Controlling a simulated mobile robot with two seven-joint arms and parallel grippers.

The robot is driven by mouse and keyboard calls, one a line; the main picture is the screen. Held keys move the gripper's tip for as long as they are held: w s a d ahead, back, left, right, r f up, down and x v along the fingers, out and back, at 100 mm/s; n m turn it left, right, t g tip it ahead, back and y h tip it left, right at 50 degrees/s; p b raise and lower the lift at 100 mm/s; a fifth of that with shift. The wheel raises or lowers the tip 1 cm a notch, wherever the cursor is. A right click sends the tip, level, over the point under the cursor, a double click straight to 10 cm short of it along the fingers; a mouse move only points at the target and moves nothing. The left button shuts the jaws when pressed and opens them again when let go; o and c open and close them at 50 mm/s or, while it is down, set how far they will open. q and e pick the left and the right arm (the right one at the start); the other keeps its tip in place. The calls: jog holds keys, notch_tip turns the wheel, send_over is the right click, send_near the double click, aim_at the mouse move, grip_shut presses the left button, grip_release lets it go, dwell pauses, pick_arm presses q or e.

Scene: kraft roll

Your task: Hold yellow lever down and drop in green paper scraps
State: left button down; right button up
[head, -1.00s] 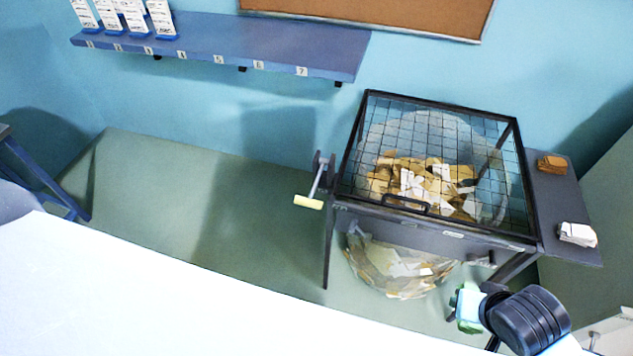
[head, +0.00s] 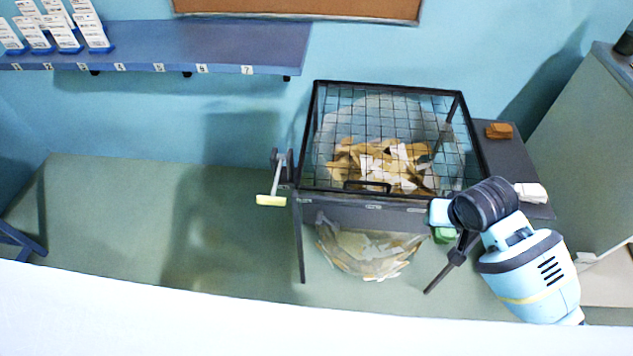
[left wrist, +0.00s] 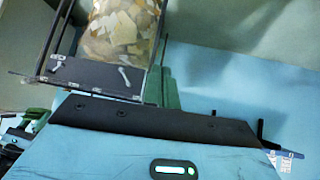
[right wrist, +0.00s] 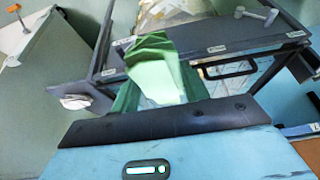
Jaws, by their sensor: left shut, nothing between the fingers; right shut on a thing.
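The yellow lever (head: 271,200) sticks out from the left side of the dark bin frame (head: 365,210), with no gripper on it. The frame has a closed-looking wire mesh lid (head: 390,140) over a clear bag of brown and white scraps (head: 380,165). My right gripper (head: 442,220) is at the frame's front right corner, shut on the green paper scraps (right wrist: 153,60), whose crumpled sheet shows between its fingers in the right wrist view. My left gripper shows only in the left wrist view (left wrist: 160,88), shut and empty, with the bin beyond it.
A side shelf (head: 510,160) at the bin's right holds a brown block (head: 499,131) and a white stack (head: 531,193). A blue wall shelf (head: 200,45) with upright cards is at upper left. A white surface (head: 200,325) fills the foreground. The floor left of the bin is clear.

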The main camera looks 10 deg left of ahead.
jog(key=shift+w+d+r, duration=0.1)
jog(key=shift+w+d, duration=0.05)
jog(key=shift+w, duration=0.9)
jog(key=shift+w+d, duration=0.15)
jog(key=shift+w, duration=0.85)
pick_arm(q)
jog(key=c, duration=1.8)
grip_release()
jog(key=shift+w, duration=0.2)
jog(key=o, duration=0.6)
jog(key=w+m+g, duration=0.1)
jog(key=w+m, duration=0.2)
jog(key=w, duration=0.7)
jog(key=shift+w+d+m+g, duration=0.15)
jog(key=shift+d+m+g, duration=0.15)
jog(key=shift+m, duration=0.1)
jog(key=m+g+y, duration=0.2)
jog(key=m+g, duration=0.3)
jog(key=m, duration=0.7)
send_near(258, 198)
jog(key=f, duration=0.3)
jog(key=w+f, duration=0.1)
jog(key=f, duration=0.4)
jog(key=shift+w+f, duration=0.3)
jog(key=shift+w, duration=0.05)
jog(key=shift+c, duration=0.4)
